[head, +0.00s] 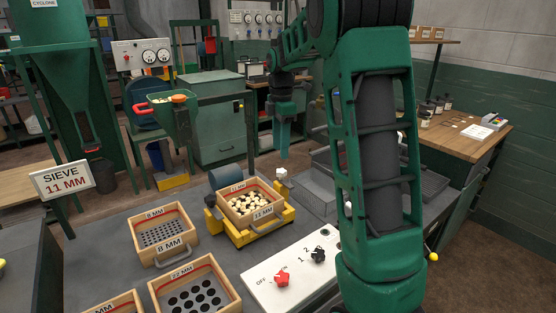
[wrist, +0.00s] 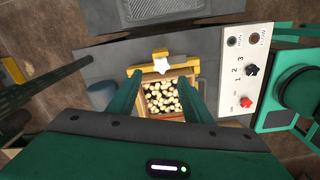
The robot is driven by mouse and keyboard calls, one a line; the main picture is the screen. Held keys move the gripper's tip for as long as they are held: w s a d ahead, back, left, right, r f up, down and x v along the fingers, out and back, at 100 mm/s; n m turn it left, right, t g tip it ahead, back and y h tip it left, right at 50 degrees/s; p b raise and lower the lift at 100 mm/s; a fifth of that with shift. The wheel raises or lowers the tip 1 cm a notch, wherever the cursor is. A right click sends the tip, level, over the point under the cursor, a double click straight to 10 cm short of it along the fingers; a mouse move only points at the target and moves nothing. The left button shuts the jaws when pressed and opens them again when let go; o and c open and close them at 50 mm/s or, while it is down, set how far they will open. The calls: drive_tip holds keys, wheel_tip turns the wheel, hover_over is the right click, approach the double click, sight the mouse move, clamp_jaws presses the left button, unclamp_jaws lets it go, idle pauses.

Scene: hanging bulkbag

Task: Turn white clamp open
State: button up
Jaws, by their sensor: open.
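The white clamp (head: 281,174) is a small star-shaped knob at the back edge of the yellow shaker frame (head: 262,240). In the wrist view the white clamp (wrist: 162,66) sits on the yellow bar, just beyond the sieve box. My gripper (head: 283,152) hangs above the clamp, pointing down, with nothing held. In the wrist view my gripper (wrist: 160,82) shows its two green fingers spread apart, with the clamp between and slightly beyond the tips. The fingers appear clear of the clamp.
A wooden sieve box (head: 225,200) with pale pieces sits in the yellow frame. A control panel (head: 262,290) with a red knob (head: 281,279) and a black knob (head: 318,255) stands at right. Other sieves (head: 187,255) lie on the bench. A wire tray (head: 310,190) lies behind.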

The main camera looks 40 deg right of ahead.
drive_tip(key=shift+r, duration=1.55)
drive_tip(key=s+a+f+m, duration=0.2)
drive_tip(key=s+m, duration=0.5)
drive_tip(key=s, duration=0.4)
drive_tip(key=s+a+f+m, duration=0.2)
drive_tip(key=s+f+m, duration=0.2)
drive_tip(key=s+m, duration=0.3)
drive_tip(key=s+a+f+m, duration=0.2)
drive_tip(key=s+m, duration=0.5)
drive_tip(key=s, duration=1)
drive_tip(key=shift+s+f, duration=0.25)
drive_tip(key=shift+f, duration=0.3)
drive_tip(key=shift+a, duration=0.1)
drive_tip(key=shift+c, duration=0.7)
